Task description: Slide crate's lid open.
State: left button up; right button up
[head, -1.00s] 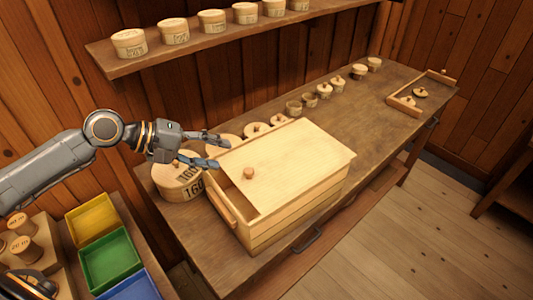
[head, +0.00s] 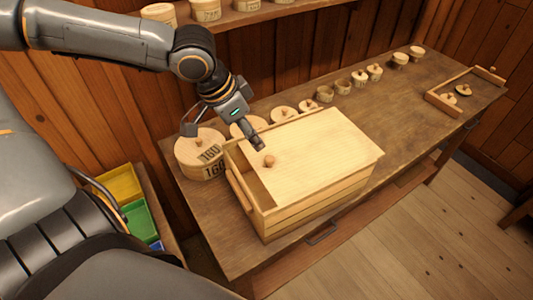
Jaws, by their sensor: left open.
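A pale wooden crate (head: 318,205) stands on the workbench. Its flat lid (head: 325,145) covers most of the top, with a narrow dark gap at the left end. A small round wooden knob (head: 269,161) stands on the lid near that left end. My left gripper (head: 226,138) is open and empty, above the crate's back left corner. One finger points down close to the knob, seemingly apart from it; the other is over the round boxes behind. My right gripper is not in view.
A round box marked 160 (head: 200,155) stands just left of the crate. Several lidded boxes line the workbench's back. A small tray (head: 442,105) lies at the far right. The bench (head: 395,150) right of the crate is clear.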

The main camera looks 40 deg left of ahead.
aim_at(269, 158)
pick_arm(q)
jog(key=b+x, duration=0.1)
jog(key=x, duration=0.9)
jog(key=shift+b, duration=0.3)
grip_shut()
